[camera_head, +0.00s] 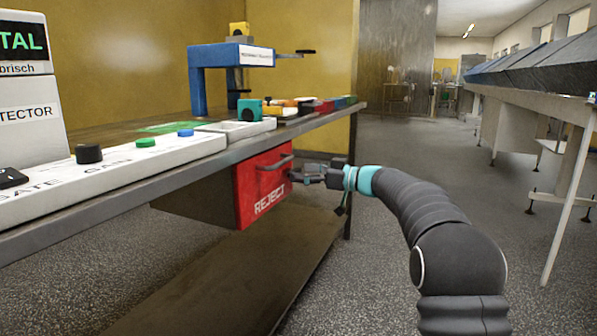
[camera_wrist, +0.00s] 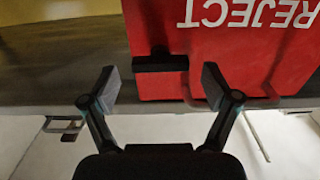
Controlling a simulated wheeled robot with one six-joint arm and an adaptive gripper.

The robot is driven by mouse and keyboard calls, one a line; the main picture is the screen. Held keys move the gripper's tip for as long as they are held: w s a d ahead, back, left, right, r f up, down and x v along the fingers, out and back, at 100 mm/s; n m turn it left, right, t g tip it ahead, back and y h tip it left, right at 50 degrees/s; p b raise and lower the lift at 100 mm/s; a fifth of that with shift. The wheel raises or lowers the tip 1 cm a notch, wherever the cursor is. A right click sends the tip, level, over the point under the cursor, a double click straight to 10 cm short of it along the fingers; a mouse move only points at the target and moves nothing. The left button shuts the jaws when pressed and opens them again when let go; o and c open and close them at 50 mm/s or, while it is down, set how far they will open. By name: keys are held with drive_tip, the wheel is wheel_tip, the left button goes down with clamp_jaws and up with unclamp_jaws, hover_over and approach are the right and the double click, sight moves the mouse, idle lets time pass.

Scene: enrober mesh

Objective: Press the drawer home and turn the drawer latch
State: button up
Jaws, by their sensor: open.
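The red drawer front (camera_head: 262,187) marked REJECT sits under the bench edge, with a dark drawer box behind it. A grey bar handle (camera_head: 275,163) crosses its upper part. I cannot tell how far the drawer stands out. In the wrist view, which is upside down, the red front (camera_wrist: 225,62) fills the top. A small dark bar, seemingly the latch (camera_wrist: 160,65), lies level across the picture near the front's side edge. My gripper (camera_wrist: 158,85) is open, its fingertips on either side of that bar with gaps. In the head view my gripper (camera_head: 298,175) is by the front's right edge.
The bench (camera_head: 245,142) overhangs the drawer and carries a control panel (camera_head: 115,172), a blue stand (camera_head: 198,80) and small coloured blocks. A lower shelf (camera_head: 235,270) lies below. The aisle floor to the right is open, with a conveyor (camera_head: 540,75) beyond.

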drive_tip(key=shift+w+a, duration=0.2)
drive_tip(key=shift+a, duration=0.45)
drive_tip(key=c, duration=1.1)
drive_tip(key=shift+c, duration=0.2)
